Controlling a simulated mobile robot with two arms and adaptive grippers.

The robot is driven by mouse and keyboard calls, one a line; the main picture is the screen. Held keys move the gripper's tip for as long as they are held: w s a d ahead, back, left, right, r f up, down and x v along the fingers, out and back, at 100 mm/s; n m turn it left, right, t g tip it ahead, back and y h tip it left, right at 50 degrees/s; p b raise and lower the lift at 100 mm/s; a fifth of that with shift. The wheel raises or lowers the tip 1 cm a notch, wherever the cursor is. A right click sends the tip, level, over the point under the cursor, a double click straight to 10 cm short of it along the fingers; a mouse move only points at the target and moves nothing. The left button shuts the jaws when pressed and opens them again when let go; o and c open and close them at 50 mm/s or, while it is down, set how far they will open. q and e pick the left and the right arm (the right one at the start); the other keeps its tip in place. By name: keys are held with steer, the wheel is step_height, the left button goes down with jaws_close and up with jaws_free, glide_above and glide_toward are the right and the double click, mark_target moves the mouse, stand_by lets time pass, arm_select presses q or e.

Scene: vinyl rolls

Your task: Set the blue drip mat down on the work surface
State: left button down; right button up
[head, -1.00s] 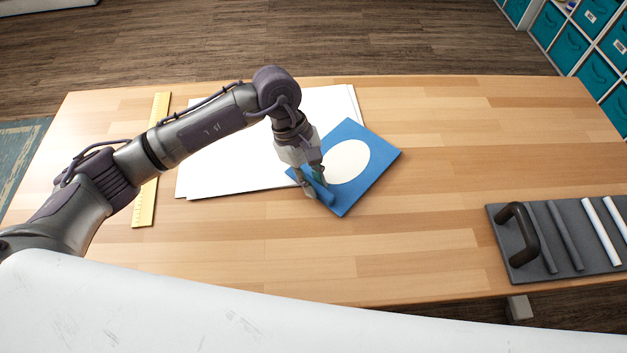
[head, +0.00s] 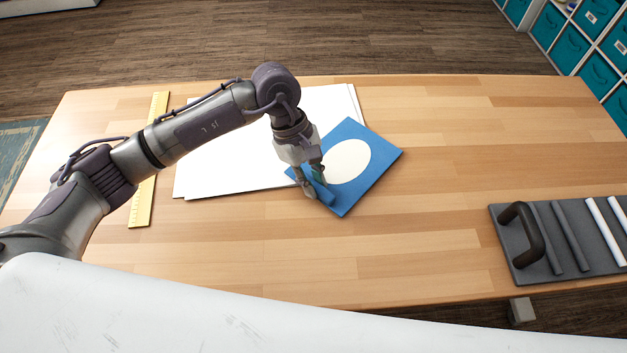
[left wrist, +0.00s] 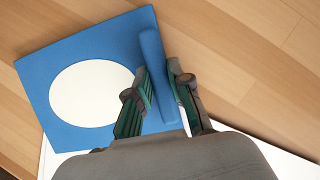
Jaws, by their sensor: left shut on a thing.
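The blue drip mat (head: 384,151) is a flat blue square with a white oval and a raised blue grip bar along one edge. It sits at the middle of the wooden work surface (head: 420,220), turned at an angle, its left part over white sheets. My left gripper (head: 317,187) points down and is shut on the bar. In the left wrist view, the fingers (left wrist: 158,72) stand on either side of the bar (left wrist: 152,52). The mat looks level and close to the surface; I cannot tell whether it touches. My right gripper is not in view.
White sheets (head: 225,165) lie under and left of the mat. A yellow ruler (head: 147,190) lies at the left. A dark tray (head: 525,268) with a black handle and several rods stands at the right edge. The wood between mat and tray is clear.

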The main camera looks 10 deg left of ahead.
arm_select(q)
steer(key=shift+r, duration=0.1)
steer(key=c, duration=1)
jaws_free()
steer(key=o, duration=1)
steer(key=shift+p+v, duration=1.05)
steer(key=shift+v, duration=3.45)
steer(key=shift+s, duration=0.1)
